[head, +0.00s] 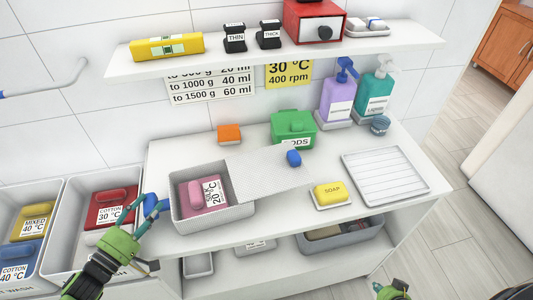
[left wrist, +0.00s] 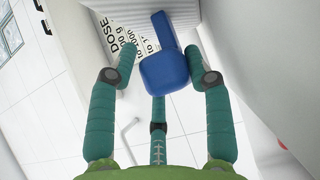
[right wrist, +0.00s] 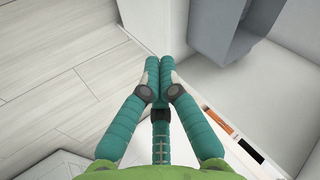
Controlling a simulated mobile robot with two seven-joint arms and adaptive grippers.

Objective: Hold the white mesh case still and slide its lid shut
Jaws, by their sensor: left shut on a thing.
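The white mesh case (head: 247,212) stands on the counter, its left part open. Inside shows a pink block (head: 195,196) with a SILK 20° label. Its flat white lid (head: 255,175) is slid to the right, sticking out past the case over the counter. A blue knob (head: 293,158) sits at the lid's right end. My left gripper (head: 144,208) is shut on the blue handle (left wrist: 165,68) at the case's left end. My right gripper (head: 391,291) is low at the bottom edge of the head view, away from the case. In the right wrist view its fingers (right wrist: 160,75) are together and empty.
An orange block (head: 229,134) and a green pods box (head: 293,129) stand behind the lid. Yellow soap (head: 330,192) on a dish and a ribbed white tray (head: 385,177) lie to the right. A shelf (head: 270,52) hangs above. Wash bins (head: 90,218) stand at left.

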